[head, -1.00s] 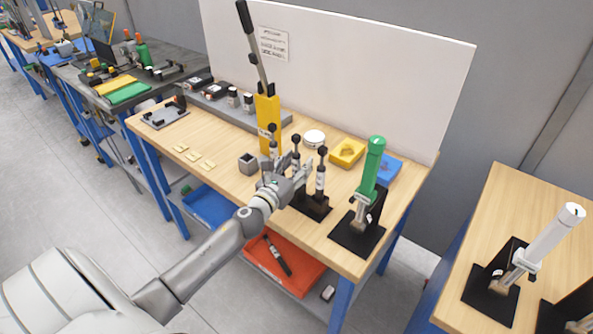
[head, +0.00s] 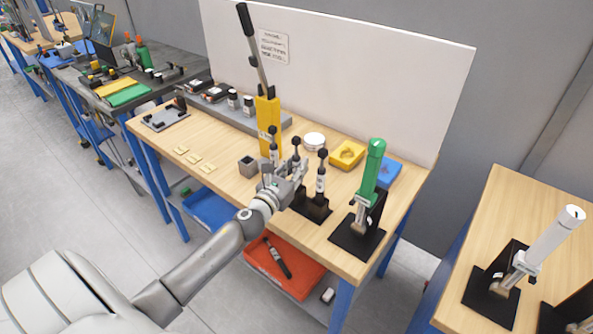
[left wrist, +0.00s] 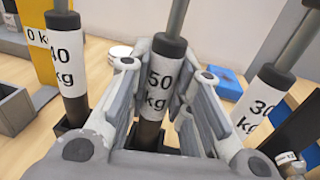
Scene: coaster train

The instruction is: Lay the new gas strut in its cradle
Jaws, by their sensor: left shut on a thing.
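My left gripper (head: 285,182) is at the upright struts in a black holder (head: 316,211) on the wooden bench. The 50 kg strut's lower end is partly hidden by the gripper. I cannot tell which thing is the cradle. My right gripper is not in view.
A yellow post (head: 266,112) with a long lever stands behind the holder. A green cylinder (head: 373,162) on a black stand is to the right. A grey box (head: 249,166) is to the left. A dark strut-like thing (head: 278,258) lies in the red tray (head: 307,276) below.

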